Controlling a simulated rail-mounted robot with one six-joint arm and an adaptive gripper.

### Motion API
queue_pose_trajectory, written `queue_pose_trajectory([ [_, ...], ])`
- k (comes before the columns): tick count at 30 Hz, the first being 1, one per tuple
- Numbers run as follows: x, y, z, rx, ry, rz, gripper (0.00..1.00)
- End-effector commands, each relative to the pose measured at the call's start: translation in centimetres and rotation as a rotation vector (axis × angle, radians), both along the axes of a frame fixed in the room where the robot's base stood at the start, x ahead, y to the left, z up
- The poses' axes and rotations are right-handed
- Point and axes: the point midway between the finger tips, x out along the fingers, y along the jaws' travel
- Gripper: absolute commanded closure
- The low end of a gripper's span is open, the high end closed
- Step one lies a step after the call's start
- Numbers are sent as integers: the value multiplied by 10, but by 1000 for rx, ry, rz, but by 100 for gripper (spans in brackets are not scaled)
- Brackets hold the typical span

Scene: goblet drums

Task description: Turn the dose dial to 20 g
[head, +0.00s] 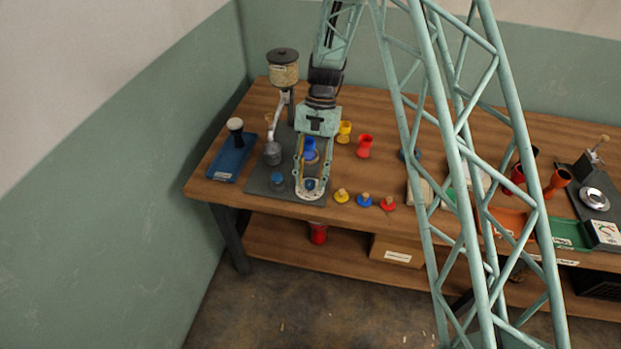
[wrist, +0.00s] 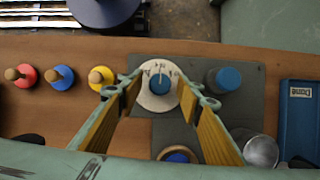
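The dose dial (wrist: 160,104) is a round pale disc with dark marks around a blue knob (wrist: 160,82) that has a light pointer line. It sits on the dark grey base plate, and it also shows at the plate's front in the head view (head: 312,195). The numbers are too small to read. My gripper (wrist: 157,97) points down over the dial with its yellow-padded fingers spread, one on each side of the knob in the picture. No contact shows. In the head view my gripper (head: 311,180) partly covers the dial.
A second blue knob (wrist: 225,78) stands beside the dial on the plate. The hopper grinder (head: 283,72) and metal cup (head: 272,154) are behind left. A blue goblet (head: 310,147) stands behind. The blue tray (head: 224,172) lies left. Yellow (head: 341,196), blue and red stoppers line the front right.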

Motion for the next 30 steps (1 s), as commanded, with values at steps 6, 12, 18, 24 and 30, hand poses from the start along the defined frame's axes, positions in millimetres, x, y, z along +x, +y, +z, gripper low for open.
queue_pose_trajectory([
  [6, 0, 0, 0, 1, -1, 0, 67],
  [12, 2, 0, 3, 1, -1, 0, 67],
  [18, 7, -2, 15, 1, -2, -1, 67],
  [24, 15, -5, 37, 1, -2, -1, 67],
  [30, 26, -8, 64, 1, -3, -1, 67],
])
